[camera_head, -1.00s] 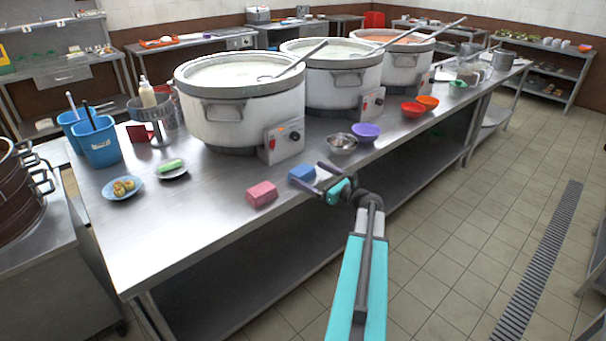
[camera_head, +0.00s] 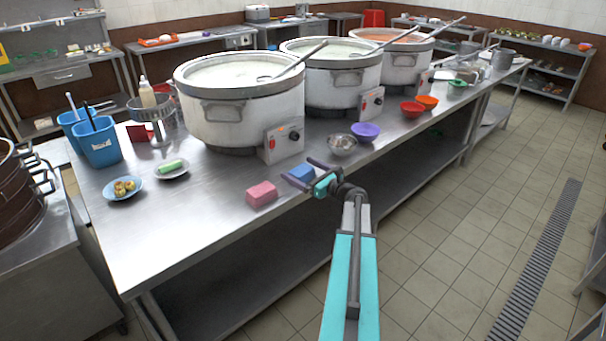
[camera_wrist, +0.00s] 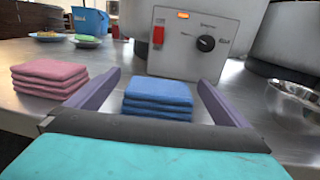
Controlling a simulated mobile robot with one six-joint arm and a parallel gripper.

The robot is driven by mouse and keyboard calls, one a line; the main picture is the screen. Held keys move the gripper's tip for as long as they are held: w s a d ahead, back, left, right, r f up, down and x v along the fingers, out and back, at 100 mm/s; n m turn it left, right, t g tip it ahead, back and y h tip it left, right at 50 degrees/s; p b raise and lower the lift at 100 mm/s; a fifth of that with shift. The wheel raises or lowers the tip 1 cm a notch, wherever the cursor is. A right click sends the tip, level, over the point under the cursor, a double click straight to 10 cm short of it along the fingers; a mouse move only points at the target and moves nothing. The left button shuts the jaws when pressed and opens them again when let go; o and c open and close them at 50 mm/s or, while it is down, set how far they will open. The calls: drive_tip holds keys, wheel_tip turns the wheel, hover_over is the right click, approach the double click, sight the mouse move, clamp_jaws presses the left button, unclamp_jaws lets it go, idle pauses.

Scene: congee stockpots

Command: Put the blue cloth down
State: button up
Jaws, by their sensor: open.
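The blue cloth (camera_head: 300,174) is a folded stack lying on the steel counter, right of a pink folded cloth (camera_head: 262,193). In the wrist view the blue cloth (camera_wrist: 158,97) lies between my two purple fingers, with a visible gap on each side. My gripper (camera_head: 312,172) is open at the front edge of the counter, close to the blue cloth and not closed on it. The pink cloth also shows in the wrist view (camera_wrist: 50,77), outside my left finger.
A large white stockpot with a control box (camera_head: 282,142) stands just behind the blue cloth. A metal bowl (camera_head: 342,145) and a purple bowl (camera_head: 366,131) sit to the right. A plate with a green item (camera_head: 171,169) is to the left. The front left counter (camera_head: 170,235) is clear.

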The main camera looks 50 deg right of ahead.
sight(302, 170)
drive_tip(key=c, duration=1.2)
drive_tip(key=shift+r, duration=0.75)
drive_tip(key=shift+r+b, duration=0.35)
drive_tip(key=shift+r, duration=0.6)
drive_tip(key=s+a+p, duration=0.1)
drive_tip(key=s+a, duration=0.1)
drive_tip(key=a, duration=0.2)
drive_tip(key=s+a+r+p, duration=0.1)
drive_tip(key=s+a, duration=0.2)
drive_tip(key=a, duration=0.1)
drive_tip(key=s+a+p, duration=0.2)
drive_tip(key=s+a, duration=0.1)
drive_tip(key=a, duration=0.2)
drive_tip(key=shift+s+r, duration=0.1)
drive_tip(key=shift+r, duration=0.3)
